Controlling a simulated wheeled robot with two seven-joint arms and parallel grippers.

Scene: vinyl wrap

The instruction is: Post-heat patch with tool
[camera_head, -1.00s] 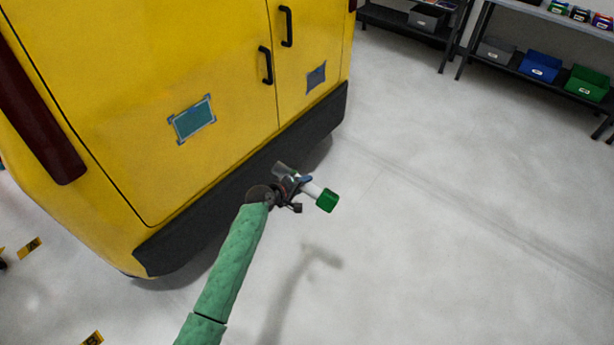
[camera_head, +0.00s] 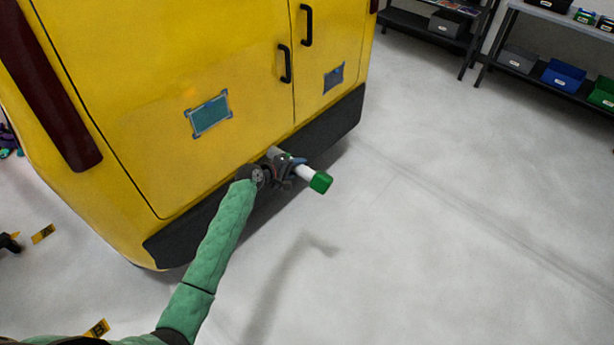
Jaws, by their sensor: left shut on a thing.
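A teal patch (camera_head: 209,114) with grey corner marks sits on the left rear door of the yellow van (camera_head: 150,60). A smaller blue-grey patch (camera_head: 334,77) sits on the right door. My left gripper (camera_head: 284,168) is shut on a heat tool (camera_head: 309,176) with a white body, a green end and a grey nozzle. The green end points right and towards me; the nozzle points towards the van, just in front of the dark bumper in the picture, below and right of the teal patch. Whether the nozzle touches the van cannot be told. My right gripper is not in view.
The dark bumper (camera_head: 190,232) runs along the van's lower edge. Black door handles (camera_head: 285,64) stand out above the patches. Shelves with a blue bin (camera_head: 563,75) and a green bin (camera_head: 603,93) stand at the back right. The floor to the right is clear.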

